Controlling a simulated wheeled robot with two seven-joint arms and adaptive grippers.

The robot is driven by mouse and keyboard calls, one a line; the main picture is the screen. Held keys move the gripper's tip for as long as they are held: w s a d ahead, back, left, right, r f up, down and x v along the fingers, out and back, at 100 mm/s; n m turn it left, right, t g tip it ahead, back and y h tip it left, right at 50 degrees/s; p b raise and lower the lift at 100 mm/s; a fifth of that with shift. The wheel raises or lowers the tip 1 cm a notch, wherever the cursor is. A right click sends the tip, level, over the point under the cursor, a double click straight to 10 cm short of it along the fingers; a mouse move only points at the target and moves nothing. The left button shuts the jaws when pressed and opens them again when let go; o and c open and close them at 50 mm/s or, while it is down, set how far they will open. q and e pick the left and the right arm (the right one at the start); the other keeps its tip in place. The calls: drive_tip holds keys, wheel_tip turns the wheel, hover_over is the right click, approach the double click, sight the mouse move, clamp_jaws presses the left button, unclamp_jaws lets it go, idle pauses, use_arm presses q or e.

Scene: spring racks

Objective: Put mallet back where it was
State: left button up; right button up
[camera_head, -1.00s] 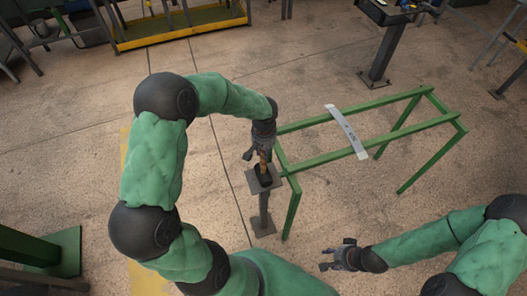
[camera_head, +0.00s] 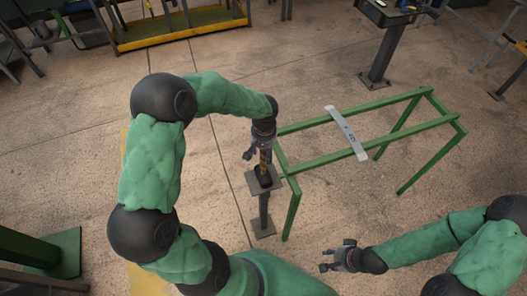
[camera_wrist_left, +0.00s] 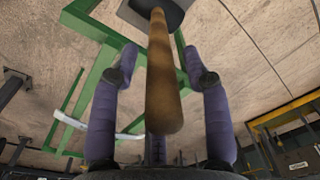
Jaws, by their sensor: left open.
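The mallet (camera_head: 264,176) stands upright, its dark head down on the small square top of a grey pedestal (camera_head: 276,184) and its wooden handle up. In the left wrist view the brown handle (camera_wrist_left: 163,75) runs between the two fingers, with gaps on both sides. My left gripper (camera_head: 257,155) is open around the upper handle, just above the pedestal. My right gripper (camera_head: 338,258) is low at the front right, empty and away from the mallet; its fingers look apart.
A green frame rack (camera_head: 360,137) stands right beside the pedestal, with a curved grey leaf spring (camera_head: 346,132) lying across its rails. A dark stand (camera_head: 384,50) is at the back right. A yellow-edged platform (camera_head: 180,36) is at the back left. Open floor lies between.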

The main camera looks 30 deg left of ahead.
use_arm(q)
drive_tip(key=r, duration=0.3)
drive_tip(key=r+p, duration=0.1)
drive_tip(key=r, duration=0.7)
drive_tip(key=shift+s+d+p, duration=0.2)
drive_tip(key=shift+s+p, duration=0.05)
drive_tip(key=shift+p, duration=0.15)
idle(0.7)
